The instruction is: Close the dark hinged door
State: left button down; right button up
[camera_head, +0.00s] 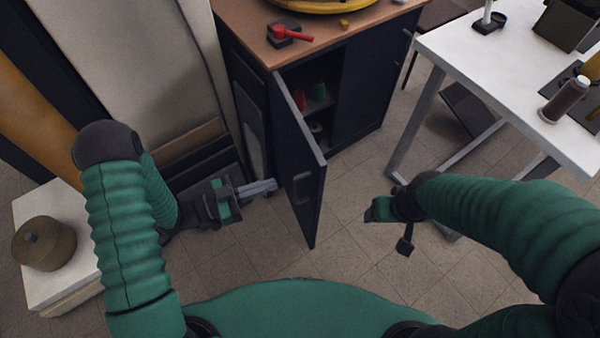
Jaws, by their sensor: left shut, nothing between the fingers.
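The dark hinged door (296,165) stands wide open from the dark cabinet (357,95), sticking out toward me. Inside the opening I see a shelf with red and green items. My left gripper (274,185) is shut and empty, pointing right, close to the left-hand face of the door; I cannot tell whether it touches. My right gripper (372,212) is to the right of the door, apart from it; its fingers are too unclear to judge.
The brown cabinet top (245,22) carries a red-handled tool (290,34) and a yellow round thing. A white table (455,45) with a brown spool stands at the right. A low white stand (70,225) with a round lidded pot is at the left. Tiled floor is free in front of the door.

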aim_at(312, 170)
pick_arm(q)
jog(key=b+x, duration=0.1)
jog(key=x, duration=0.8)
jog(key=shift+w+f+b, duration=0.1)
jog(key=shift+b, duration=0.3)
jog(key=shift+d, duration=0.2)
